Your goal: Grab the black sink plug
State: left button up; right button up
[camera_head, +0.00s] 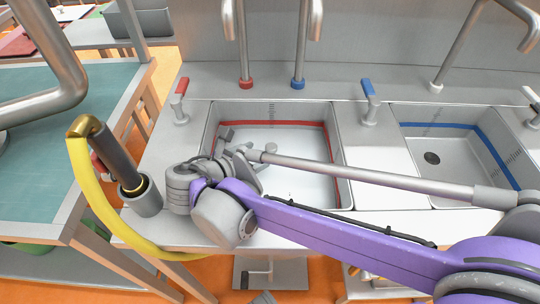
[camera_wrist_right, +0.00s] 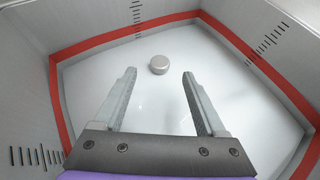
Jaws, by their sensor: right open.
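A small round silver-grey piece (camera_wrist_right: 158,65) stands on the white floor of the red-banded sink (camera_head: 225,115). No clearly black plug shows in either view. My right gripper (camera_wrist_right: 160,75) is open and empty in the right wrist view. Its fingers point down into the sink, and the round piece appears between and just beyond the fingertips, apart from both. In the head view my right gripper (camera_head: 235,143) is over the sink's left part, partly hidden by its wrist. My left gripper is out of view.
A second sink with a blue band (camera_head: 465,128) and a dark drain (camera_head: 432,158) lies to the right. Taps with red and blue bases stand behind. A yellow hose (camera_head: 95,200) hangs at the left, by a teal table (camera_head: 60,150).

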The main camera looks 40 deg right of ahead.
aim_at(270, 147)
jog(key=shift+b+x, duration=0.7)
jog(key=shift+x, duration=2.1)
jog(key=shift+r, duration=0.1)
grip_shut()
